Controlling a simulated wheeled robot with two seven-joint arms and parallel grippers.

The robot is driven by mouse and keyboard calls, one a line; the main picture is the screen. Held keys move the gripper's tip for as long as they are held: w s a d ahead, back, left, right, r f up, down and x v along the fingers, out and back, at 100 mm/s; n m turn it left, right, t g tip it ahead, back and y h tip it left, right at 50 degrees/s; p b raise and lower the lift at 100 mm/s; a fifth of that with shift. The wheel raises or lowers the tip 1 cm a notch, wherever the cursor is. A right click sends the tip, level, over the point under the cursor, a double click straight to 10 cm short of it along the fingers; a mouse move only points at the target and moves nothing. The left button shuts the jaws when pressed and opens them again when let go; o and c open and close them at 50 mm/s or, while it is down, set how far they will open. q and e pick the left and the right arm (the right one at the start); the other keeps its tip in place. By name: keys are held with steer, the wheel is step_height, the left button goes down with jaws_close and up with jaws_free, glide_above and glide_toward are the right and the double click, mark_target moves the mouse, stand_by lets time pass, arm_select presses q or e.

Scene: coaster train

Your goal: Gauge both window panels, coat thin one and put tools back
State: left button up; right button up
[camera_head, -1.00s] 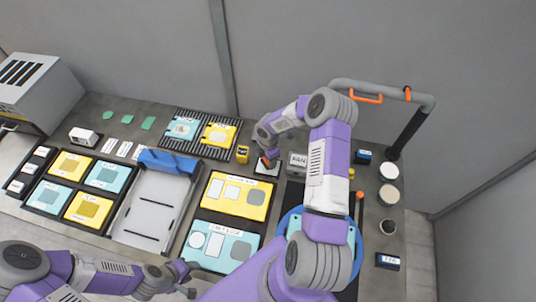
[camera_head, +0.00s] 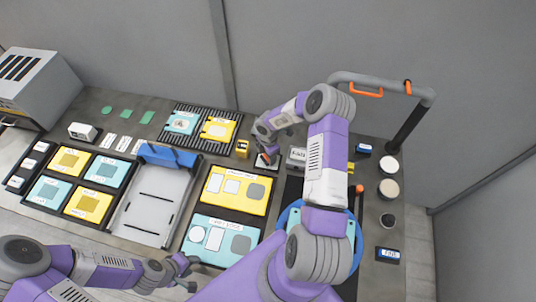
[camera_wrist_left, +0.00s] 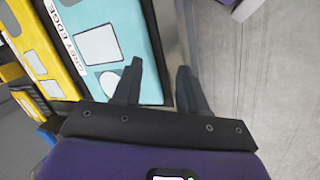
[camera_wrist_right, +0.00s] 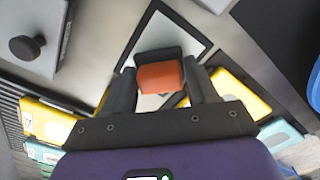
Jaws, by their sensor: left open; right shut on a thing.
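My right gripper (camera_head: 267,160) is shut on an orange block with a dark top (camera_wrist_right: 160,76). It holds it over a white square pad with a black border (camera_wrist_right: 149,104); I cannot tell whether they touch. My left gripper (camera_wrist_left: 160,70) is open and empty near the front edge of the bench, beside a teal window panel (camera_head: 221,236). A yellow window panel (camera_head: 232,205) lies just behind it. Both have window shapes and a label. A smaller teal panel (camera_head: 183,122) and yellow panel (camera_head: 219,130) lie on a black ribbed rack at the back.
A grey tray with a blue bar (camera_head: 151,205) stands left of the panels. Several yellow and teal tiles (camera_head: 70,160) sit in a black holder further left. Round pots (camera_head: 388,189), a small dark box (camera_head: 388,254) and a grey pipe frame (camera_head: 380,90) are at the right.

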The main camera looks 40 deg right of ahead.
arm_select(q)
steer(key=shift+f+b, duration=0.65)
steer(key=shift+b, duration=0.05)
arm_select(e)
steer(key=shift+f, duration=0.6)
stand_by(1.0)
arm_select(q)
steer(key=shift+r+p, duration=0.8)
arm_select(e)
steer(key=shift+r, duration=1.25)
arm_select(q)
steer(key=shift+r, duration=0.2)
arm_select(e)
steer(key=shift+r, duration=2.3)
